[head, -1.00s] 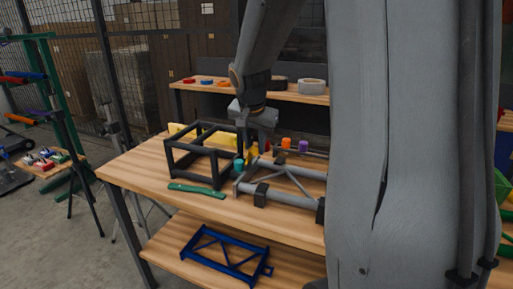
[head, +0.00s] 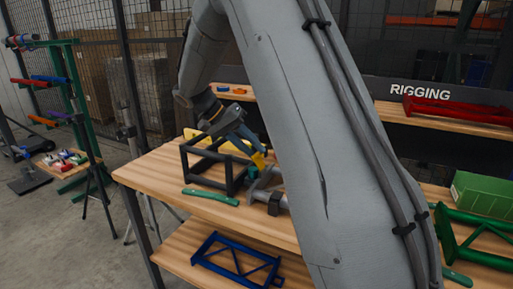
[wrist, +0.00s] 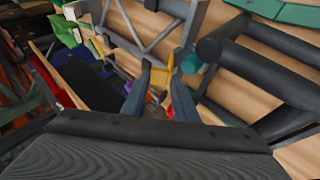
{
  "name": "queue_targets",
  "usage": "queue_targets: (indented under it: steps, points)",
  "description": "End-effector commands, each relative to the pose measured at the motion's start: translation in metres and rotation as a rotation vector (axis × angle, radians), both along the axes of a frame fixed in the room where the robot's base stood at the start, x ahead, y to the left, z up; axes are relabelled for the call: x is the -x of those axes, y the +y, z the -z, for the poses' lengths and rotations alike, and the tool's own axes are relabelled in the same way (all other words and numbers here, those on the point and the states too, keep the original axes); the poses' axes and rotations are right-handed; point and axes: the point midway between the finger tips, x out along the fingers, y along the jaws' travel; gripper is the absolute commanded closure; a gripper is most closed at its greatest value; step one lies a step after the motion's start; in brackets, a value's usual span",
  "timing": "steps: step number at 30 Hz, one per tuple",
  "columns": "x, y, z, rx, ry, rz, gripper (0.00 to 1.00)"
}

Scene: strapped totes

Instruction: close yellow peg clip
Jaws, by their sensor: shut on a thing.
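The yellow peg clip (head: 258,160) shows in the head view at the end of a grey tube frame (head: 267,182) on the wooden bench. It also shows in the wrist view (wrist: 171,64), at the fingertips against the grey frame (wrist: 188,32). My gripper (head: 258,148) reaches down to it at a tilt. In the wrist view the two blue-grey fingers of my gripper (wrist: 164,72) are close together and shut on the yellow clip. A teal peg (wrist: 190,64) is just right of the clip. My arm hides much of the grey frame in the head view.
A black box frame (head: 212,165) stands left of the clip and close to my gripper. A green strip (head: 211,197) lies at the bench's front edge. A blue frame (head: 236,262) is on the lower shelf. A green tote (head: 484,195) stands far right.

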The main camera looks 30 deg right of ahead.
Motion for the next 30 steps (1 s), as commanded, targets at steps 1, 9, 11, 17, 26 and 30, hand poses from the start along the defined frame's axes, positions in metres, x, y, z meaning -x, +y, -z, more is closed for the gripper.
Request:
queue_targets:
  steps: [1, 9, 11, 17, 26, 30]
  points:
    - [-0.001, 0.002, 0.0026, 0.014, 0.022, -0.001, 0.96]
    - [-0.0048, 0.0047, 0.0048, 0.065, 0.087, 0.001, 0.96]
    - [-0.0051, 0.0048, 0.0051, 0.068, 0.093, 0.002, 0.96]
    - [-0.0053, 0.005, 0.005, 0.074, 0.1, 0.002, 0.96]
    - [-0.005, 0.0047, 0.0051, 0.073, 0.101, 0.003, 0.65]
    - [-0.0055, 0.0051, 0.005, 0.073, 0.099, 0.001, 0.59]
